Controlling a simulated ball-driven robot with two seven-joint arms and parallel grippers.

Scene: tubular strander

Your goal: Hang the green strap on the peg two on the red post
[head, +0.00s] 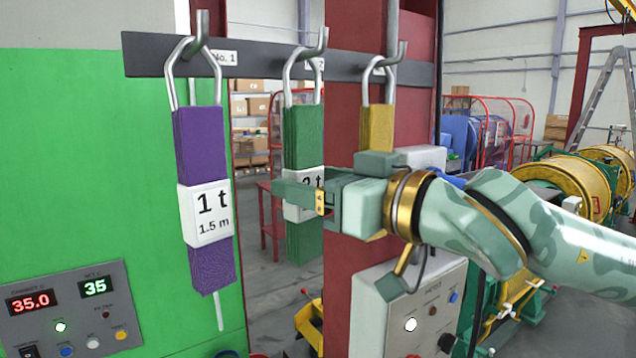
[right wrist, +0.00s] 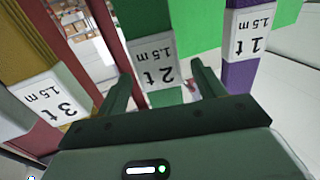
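The green strap (head: 304,140) hangs upright under the dark rail, with a white "2 t" label and a metal loop (head: 289,75) at its top. The loop meets the second hooked peg (head: 323,42); the exact contact is unclear. My right gripper (head: 307,192) is at the label's height and covers part of it. In the right wrist view the "2 t" label (right wrist: 152,62) shows between and beyond the two spread fingers (right wrist: 162,82). They look open, with gaps beside the strap. The red post (head: 352,110) stands behind the rail. My left gripper is not in view.
A purple "1 t" strap (head: 199,140) hangs left of the green one. A yellow strap (head: 377,124) hangs to its right, close behind my right gripper. The dark rail (head: 255,63) runs above. A control box (head: 440,300) sits below my right arm.

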